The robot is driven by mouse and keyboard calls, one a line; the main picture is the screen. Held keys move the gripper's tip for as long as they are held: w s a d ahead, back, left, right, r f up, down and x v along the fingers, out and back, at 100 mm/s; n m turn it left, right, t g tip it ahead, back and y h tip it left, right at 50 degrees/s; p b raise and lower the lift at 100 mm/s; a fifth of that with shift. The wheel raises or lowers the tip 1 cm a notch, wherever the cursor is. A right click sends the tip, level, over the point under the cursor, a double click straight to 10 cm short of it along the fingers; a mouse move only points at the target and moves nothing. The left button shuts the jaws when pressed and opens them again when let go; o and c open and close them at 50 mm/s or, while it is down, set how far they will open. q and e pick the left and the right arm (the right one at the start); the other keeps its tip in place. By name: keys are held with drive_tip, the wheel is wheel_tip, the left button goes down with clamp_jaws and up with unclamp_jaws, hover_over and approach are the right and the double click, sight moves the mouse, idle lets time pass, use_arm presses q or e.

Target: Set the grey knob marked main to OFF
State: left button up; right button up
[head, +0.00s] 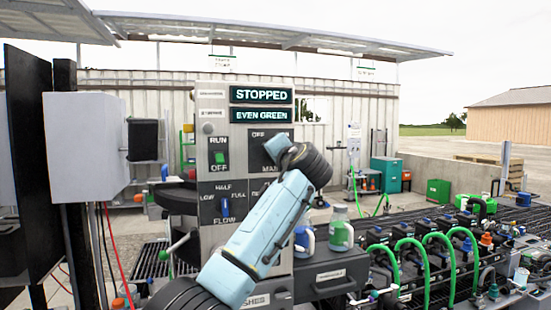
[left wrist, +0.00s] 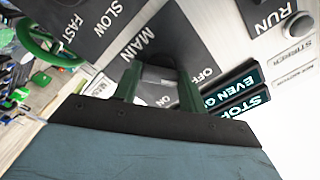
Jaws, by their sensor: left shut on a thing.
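The dark plate marked MAIN (head: 258,160) is on the upright grey control panel (head: 212,125) in the head view, partly covered by my left arm. In the left wrist view the same plate (left wrist: 205,48) shows the words MAIN and OFF. The grey knob (left wrist: 158,76) sits on it between the two green fingers of my left gripper (left wrist: 160,88). The gripper is shut on the knob. The knob's far side and pointer are mostly hidden, so I cannot tell its setting. My right gripper is in neither view.
The display (head: 262,95) reads STOPPED and EVEN GREEN. A green RUN/OFF switch (head: 219,157) and a blue FLOW knob (head: 225,207) are close by on the panel. Green hoses (head: 425,262) and valves fill the right. A grey box (head: 85,145) stands at the left.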

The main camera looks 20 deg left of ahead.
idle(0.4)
use_arm(q)
drive_tip(key=o, duration=1)
drive_tip(key=b+v, duration=0.4)
drive_tip(key=v, duration=0.9)
drive_tip(key=shift+s+d, duration=0.15)
drive_tip(key=shift+d, duration=0.05)
